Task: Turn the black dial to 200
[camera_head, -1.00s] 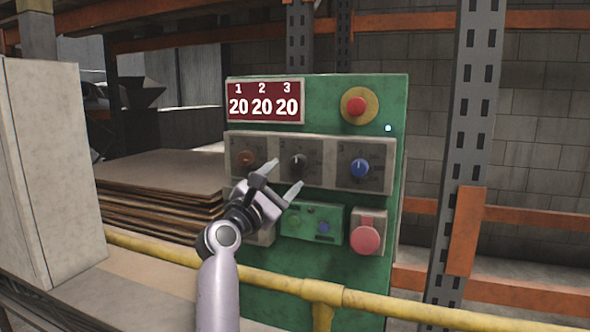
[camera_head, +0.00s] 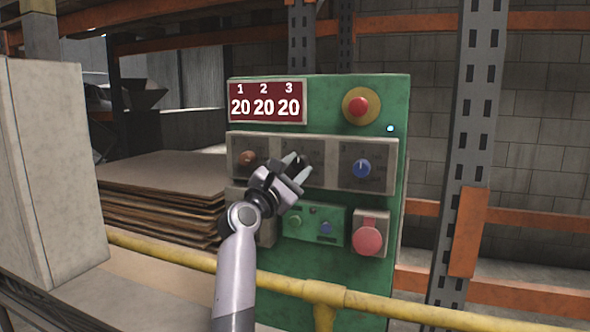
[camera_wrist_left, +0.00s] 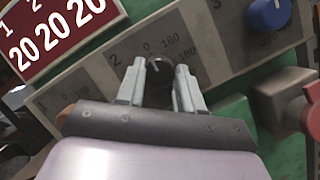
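The black dial (camera_wrist_left: 158,68) is the middle one of three dials on the green control panel (camera_head: 330,88). In the left wrist view it sits between my left gripper's fingertips (camera_wrist_left: 159,72), which stand apart on either side of it; I cannot tell whether they touch it. In the head view the left gripper (camera_head: 298,166) is in front of the dial and partly hides it. The dial's white pointer line points toward the upper left, near the 0 mark. The red display (camera_head: 266,102) reads 20 under 1, 2 and 3. My right gripper is not in view.
A brown dial (camera_head: 248,158) is to the left and a blue dial (camera_head: 361,168) to the right. A red emergency button (camera_head: 359,106) is above, and a large red button (camera_head: 367,240) below. A yellow rail (camera_head: 270,283) crosses in front of the panel.

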